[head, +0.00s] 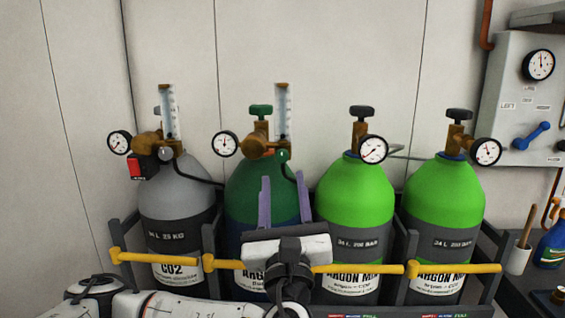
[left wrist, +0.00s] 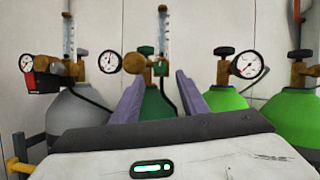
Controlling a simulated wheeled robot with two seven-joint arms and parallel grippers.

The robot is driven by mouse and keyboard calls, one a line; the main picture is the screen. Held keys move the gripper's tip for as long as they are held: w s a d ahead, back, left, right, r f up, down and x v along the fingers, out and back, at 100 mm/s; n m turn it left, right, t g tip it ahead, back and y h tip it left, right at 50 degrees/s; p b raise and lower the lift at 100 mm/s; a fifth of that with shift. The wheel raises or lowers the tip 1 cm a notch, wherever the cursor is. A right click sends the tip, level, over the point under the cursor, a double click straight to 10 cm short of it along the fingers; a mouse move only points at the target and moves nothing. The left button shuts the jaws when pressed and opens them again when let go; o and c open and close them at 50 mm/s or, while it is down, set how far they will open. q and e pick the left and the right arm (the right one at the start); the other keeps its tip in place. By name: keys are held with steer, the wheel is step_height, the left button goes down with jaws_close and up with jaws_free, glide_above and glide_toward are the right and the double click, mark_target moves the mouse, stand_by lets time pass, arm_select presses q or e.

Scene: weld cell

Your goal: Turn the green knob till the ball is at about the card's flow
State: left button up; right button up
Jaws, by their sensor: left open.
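A small green knob (head: 283,155) sits below the clear flow tube (head: 283,112) on the brass regulator of the dark green cylinder (head: 250,180). In the left wrist view the green knob (left wrist: 159,68) shows just beyond and between the fingertips, and the flow tube (left wrist: 163,37) rises above it. My left gripper (head: 282,188) is open, its two purple fingers pointing up at the regulator with nothing between them. No contact with the knob is visible. The ball in the tube is too small to make out. I cannot make out the card. My right gripper is not in view.
A grey CO2 cylinder (head: 178,190) with its own flow tube stands to the left. Two bright green cylinders (head: 355,195) stand to the right. A yellow bar (head: 365,268) crosses the front of the rack. A dark hose hangs near the knob. A grey panel (head: 510,100) is far right.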

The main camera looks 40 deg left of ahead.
mark_target(282, 159)
arm_select(q)
steer(key=p+x, duration=0.1)
steer(key=x, duration=0.5)
steer(key=shift+w+a+r, duration=0.1)
steer(key=shift+w+a, duration=0.05)
steer(key=shift+c, duration=0.2)
jaws_close()
